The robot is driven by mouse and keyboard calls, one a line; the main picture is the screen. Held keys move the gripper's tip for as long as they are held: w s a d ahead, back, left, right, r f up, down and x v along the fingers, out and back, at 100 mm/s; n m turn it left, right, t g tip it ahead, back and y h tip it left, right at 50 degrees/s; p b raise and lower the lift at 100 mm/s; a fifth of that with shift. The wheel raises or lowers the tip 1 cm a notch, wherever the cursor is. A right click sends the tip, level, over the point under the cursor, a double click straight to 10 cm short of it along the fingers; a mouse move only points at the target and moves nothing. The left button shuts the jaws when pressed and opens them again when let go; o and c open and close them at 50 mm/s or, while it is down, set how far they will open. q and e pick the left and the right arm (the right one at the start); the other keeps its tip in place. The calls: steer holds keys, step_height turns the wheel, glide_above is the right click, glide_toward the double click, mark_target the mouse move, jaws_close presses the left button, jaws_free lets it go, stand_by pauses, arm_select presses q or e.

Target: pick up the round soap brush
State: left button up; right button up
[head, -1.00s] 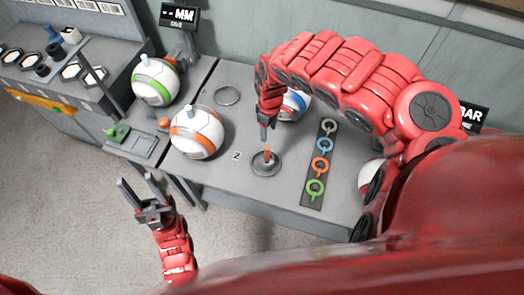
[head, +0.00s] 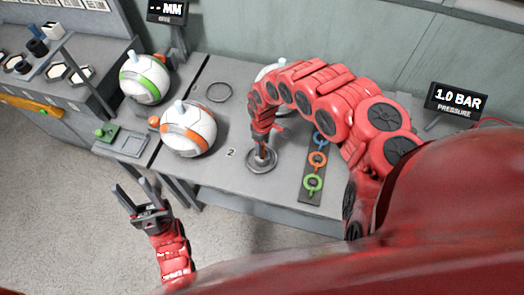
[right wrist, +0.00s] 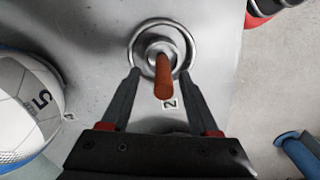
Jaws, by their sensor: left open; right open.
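An upright orange-brown handle (right wrist: 163,80) stands in the middle of a round metal ring (right wrist: 136,50) beside the mark 2; it may be the round soap brush. The ring also shows in the head view (head: 262,168). My right gripper (head: 262,148) points down over it, open. In the right wrist view, its fingers (right wrist: 160,85) lie one on each side of the handle, apart from it. In the head view the gripper hides most of the handle. My left gripper (head: 142,197) is open and empty, in front of the bench.
An orange-banded ball (head: 188,128) stands left of the ring. A green-banded ball (head: 146,78) stands behind it. A green object (head: 105,132) lies on a grey tray at left. A strip with coloured rings (head: 314,175) lies right. An empty ring (head: 218,92) lies behind.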

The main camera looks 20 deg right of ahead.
steer(key=shift+s+a+f+p, duration=0.1)
steer(key=shift+a+f+p, duration=0.05)
steer(key=shift+f, duration=0.4)
steer(key=shift+s+a+f+p, duration=0.1)
steer(key=shift+a+f+p, duration=0.05)
steer(key=shift+f, duration=0.4)
steer(key=shift+d+f, duration=0.15)
steer(key=shift+f, duration=0.8)
steer(key=shift+w, duration=0.1)
jaws_close()
